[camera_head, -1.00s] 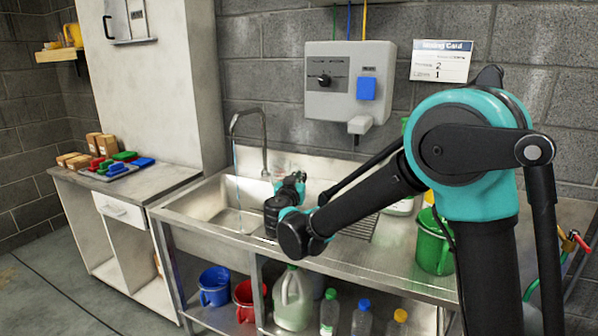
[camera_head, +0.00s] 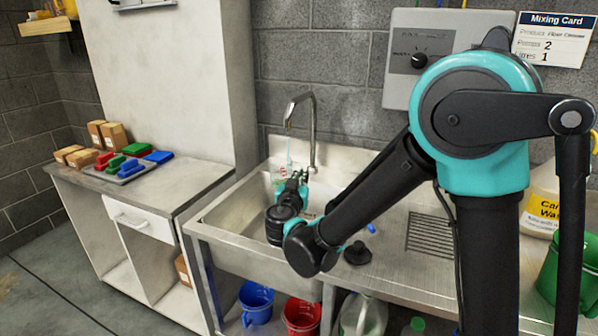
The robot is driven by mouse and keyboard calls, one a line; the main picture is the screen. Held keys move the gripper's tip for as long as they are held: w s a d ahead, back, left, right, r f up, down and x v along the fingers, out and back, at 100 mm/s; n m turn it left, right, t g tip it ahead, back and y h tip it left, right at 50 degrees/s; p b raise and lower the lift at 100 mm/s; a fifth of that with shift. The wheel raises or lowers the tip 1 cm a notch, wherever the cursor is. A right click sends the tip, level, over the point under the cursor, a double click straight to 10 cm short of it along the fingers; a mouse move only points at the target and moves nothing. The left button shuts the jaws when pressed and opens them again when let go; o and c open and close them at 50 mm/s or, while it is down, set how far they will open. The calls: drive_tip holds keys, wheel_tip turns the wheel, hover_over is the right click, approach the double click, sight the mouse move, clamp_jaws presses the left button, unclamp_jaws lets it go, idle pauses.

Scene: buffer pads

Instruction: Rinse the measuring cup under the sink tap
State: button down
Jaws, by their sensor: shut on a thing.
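The sink tap (camera_head: 313,125) is a tall bent metal spout over the left end of the steel basin (camera_head: 232,214). A thin pale blue stream of water (camera_head: 289,150) falls from its mouth and disappears behind my gripper. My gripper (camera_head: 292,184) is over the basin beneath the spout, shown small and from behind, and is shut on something.
A black round item (camera_head: 357,253) lies on the counter right of the basin, near a drain grate (camera_head: 430,235). A yellow-labelled container (camera_head: 541,205) and a green jug (camera_head: 562,262) stand at far right. Blue (camera_head: 256,302) and red (camera_head: 301,317) buckets sit below.

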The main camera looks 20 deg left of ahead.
drive_tip(key=shift+w+a, duration=0.3)
drive_tip(key=w, duration=1)
drive_tip(key=shift+a, duration=0.3)
drive_tip(key=s, duration=0.9)
drive_tip(key=shift+s+d, duration=0.25)
drive_tip(key=shift+d, duration=0.05)
idle(0.4)
